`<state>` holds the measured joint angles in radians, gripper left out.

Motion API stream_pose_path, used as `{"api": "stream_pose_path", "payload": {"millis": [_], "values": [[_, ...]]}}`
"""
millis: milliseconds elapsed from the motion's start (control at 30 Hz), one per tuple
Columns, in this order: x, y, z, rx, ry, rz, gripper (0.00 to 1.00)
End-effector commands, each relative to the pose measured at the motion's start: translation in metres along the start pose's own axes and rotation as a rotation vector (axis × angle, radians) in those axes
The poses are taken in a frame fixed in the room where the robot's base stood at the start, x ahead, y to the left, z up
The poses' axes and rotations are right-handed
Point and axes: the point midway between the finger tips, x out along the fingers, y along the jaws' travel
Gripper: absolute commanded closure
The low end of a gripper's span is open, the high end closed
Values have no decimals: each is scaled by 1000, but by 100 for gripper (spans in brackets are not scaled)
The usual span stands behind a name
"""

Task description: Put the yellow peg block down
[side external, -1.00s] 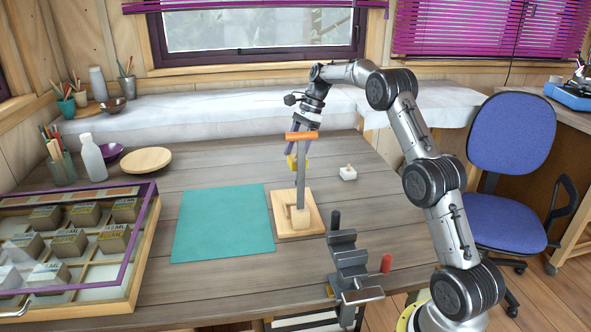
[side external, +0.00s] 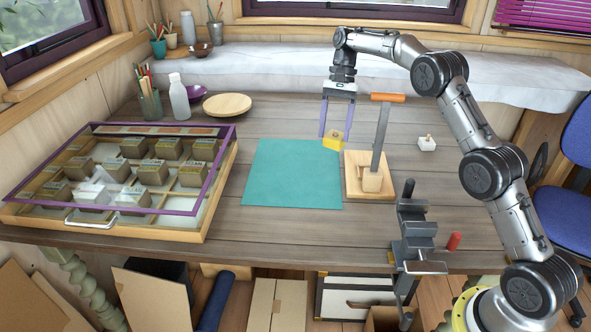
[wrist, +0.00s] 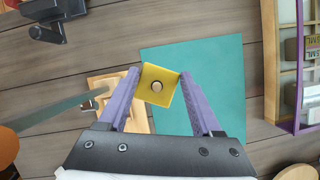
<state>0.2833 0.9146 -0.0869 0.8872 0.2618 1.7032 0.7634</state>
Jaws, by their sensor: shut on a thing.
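The yellow peg block (side external: 333,142) is a small yellow block; in the wrist view (wrist: 164,95) its square top shows a round tan peg in the middle. My gripper (side external: 335,133) is shut on it, with a purple finger on either side. In the wrist view my gripper (wrist: 158,88) holds the block turned at an angle between the fingertips. In the side view the block appears at the right upper edge of the teal mat (side external: 285,180), close to the wooden base with the lever. Its exact height above the table is hard to tell.
A wooden base (side external: 355,187) with an upright orange-handled lever (side external: 387,98) stands just right of the block. A small white peg block (side external: 427,144) sits farther right. A grey vise (side external: 415,235) is at the front edge. A glass-lidded case (side external: 120,185) lies left. The mat is bare.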

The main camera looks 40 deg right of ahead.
Motion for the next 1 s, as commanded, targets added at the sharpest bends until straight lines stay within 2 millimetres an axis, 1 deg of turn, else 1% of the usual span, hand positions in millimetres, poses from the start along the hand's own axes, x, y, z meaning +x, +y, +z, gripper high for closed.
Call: {"api": "stream_pose_path", "payload": {"millis": [33, 100, 200, 300, 500, 600, 667, 867, 1000], "values": [[15, -1, 10, -82, -2, 39, 100], [35, 0, 21, -204, -3, 90, 100], [65, 4, 38, -389, -4, 165, 100], [90, 11, 52, -561, -2, 234, 100], [128, 27, 75, -848, -10, 349, 100], [142, 34, 83, -999, -11, 409, 100], [144, 33, 82, -1091, -7, 444, 100], [142, 22, 69, -1404, 7, 562, 100], [138, 12, 57, -1672, 14, 664, 100]]}}
